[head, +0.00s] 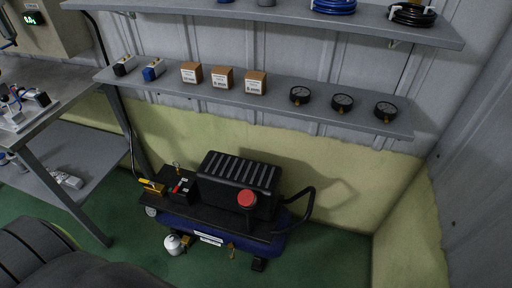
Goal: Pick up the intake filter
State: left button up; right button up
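A black compressor (238,178) with a ribbed cover stands on a blue tank (270,246) on the green floor. A short black cylinder with a red top (246,198) sits at its front right; I cannot tell for sure whether this is the intake filter. Small labelled cardboard boxes (222,77) stand on the lower wall shelf, their print too small to read. Neither of my grippers is in view.
The lower shelf (275,98) also holds three black gauges (343,103) and two small blocks (153,69). Cable coils (411,14) lie on the upper shelf. A grey bench (55,100) stands at the left. A black hose (309,200) curves off the compressor's right side.

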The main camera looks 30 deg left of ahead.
aim_at(245, 197)
jog(key=u, duration=0.9)
